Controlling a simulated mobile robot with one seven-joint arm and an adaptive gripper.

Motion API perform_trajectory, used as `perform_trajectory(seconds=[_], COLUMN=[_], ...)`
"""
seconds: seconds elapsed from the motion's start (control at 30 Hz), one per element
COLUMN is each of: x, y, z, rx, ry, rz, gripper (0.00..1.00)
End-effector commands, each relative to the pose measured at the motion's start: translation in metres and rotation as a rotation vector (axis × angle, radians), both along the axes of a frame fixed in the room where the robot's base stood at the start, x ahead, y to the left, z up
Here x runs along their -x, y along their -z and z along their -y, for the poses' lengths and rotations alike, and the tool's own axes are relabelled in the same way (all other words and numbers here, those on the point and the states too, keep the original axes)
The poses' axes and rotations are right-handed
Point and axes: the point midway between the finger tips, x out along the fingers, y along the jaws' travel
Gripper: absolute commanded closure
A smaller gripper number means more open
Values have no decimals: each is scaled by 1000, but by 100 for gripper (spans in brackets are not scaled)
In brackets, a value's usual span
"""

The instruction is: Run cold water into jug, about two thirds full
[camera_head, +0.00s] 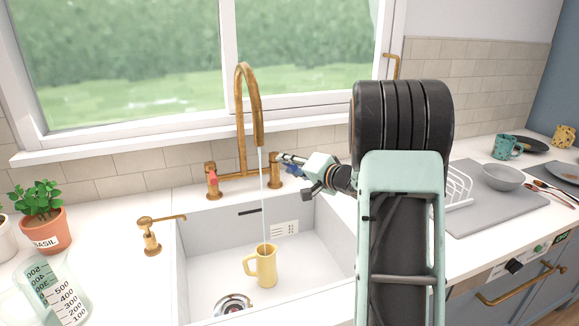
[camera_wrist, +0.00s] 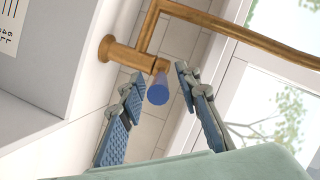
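A yellow jug (camera_head: 265,267) with a handle on its left stands upright in the white sink (camera_head: 210,260). A thin stream of water (camera_head: 262,190) falls from the brass spout (camera_head: 258,130) into the jug's mouth. The water level inside cannot be seen. The right tap has a brass body (camera_head: 275,184) and a blue-ended handle (camera_wrist: 157,92). My gripper (camera_head: 284,163) is at this tap. In the wrist view my gripper (camera_wrist: 159,75) is open, one finger either side of the blue end, with gaps showing.
A brass tap with a red end (camera_head: 212,177) is on the spout's left. A brass dispenser (camera_head: 151,240), a basil pot (camera_head: 46,230) and a clear measuring jug (camera_head: 57,290) stand left of the sink. A dish rack (camera_head: 458,188) and grey bowl (camera_head: 502,178) are at right.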

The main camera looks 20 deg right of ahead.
Motion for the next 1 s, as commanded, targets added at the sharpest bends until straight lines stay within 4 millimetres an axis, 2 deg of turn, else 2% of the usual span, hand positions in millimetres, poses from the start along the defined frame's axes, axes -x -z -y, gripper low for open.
perform_trajectory(seconds=[0.13, 0.4, 0.8, 1.0], x=[0, 0, 0, 1], y=[0, 0, 0, -2], z=[0, 0, -1, -8], rx=[0, 0, -1, -3], ry=[0, 0, 6, 77], rz=[0, 0, 1, 4], gripper=[69, 99, 100, 100])
